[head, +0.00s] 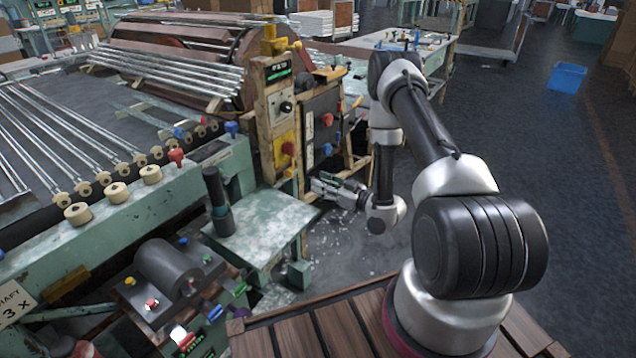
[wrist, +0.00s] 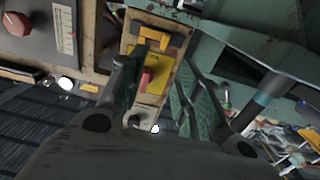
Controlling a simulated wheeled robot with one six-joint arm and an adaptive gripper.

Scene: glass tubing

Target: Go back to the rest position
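My gripper (head: 322,187) hangs low at the end of my arm, its fingers pointing left in the head view. It is beside the wooden-framed control cabinet, above the floor and near the small green table. In the wrist view its two fingers (wrist: 156,68) are spread apart with nothing visible between them. Behind that gap is a yellow panel (wrist: 157,88) with a red knob (wrist: 146,80). The same kind of yellow panel (head: 284,133) and red knob (head: 288,148) show on the cabinet in the head view. I cannot tell the exact distance to the panel.
The green table (head: 262,238) carries a dark upright cylinder (head: 218,205). A conveyor with glass tubes (head: 60,130) stands at the left. A low console (head: 170,290) is in front. Open floor (head: 560,190) lies at the right, with a blue bin (head: 567,77) farther back.

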